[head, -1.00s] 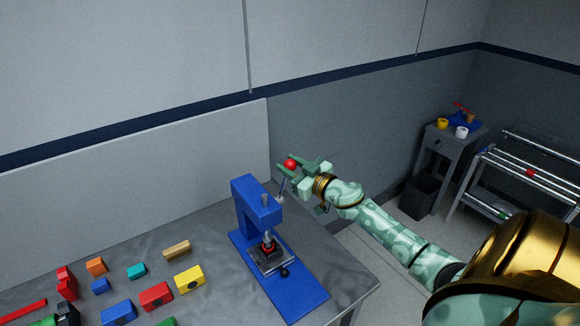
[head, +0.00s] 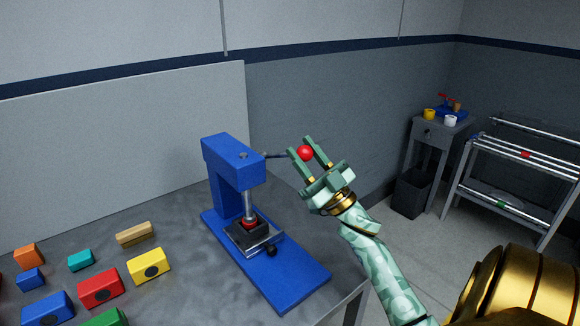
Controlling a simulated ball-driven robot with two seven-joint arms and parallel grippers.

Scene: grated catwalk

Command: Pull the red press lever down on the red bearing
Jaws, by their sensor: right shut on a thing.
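The blue press (head: 228,175) stands on the grey table. Its lever (head: 274,156) sticks out nearly level to the right and ends in a red ball knob (head: 306,153). My right gripper (head: 301,146) is shut on this knob, one finger on each side. The red bearing (head: 249,222) sits in the dark fixture (head: 248,236) on the press base. The steel ram (head: 250,201) reaches down to the bearing and appears to touch it. Whether the bearing is fully seated cannot be told. My left gripper is not in view.
Several coloured blocks, among them a yellow one (head: 149,266) and a red one (head: 101,289), lie left of the press. A grey panel (head: 120,150) stands behind the table (head: 185,240). A side stand (head: 432,142) and a rod rack (head: 500,205) are at right.

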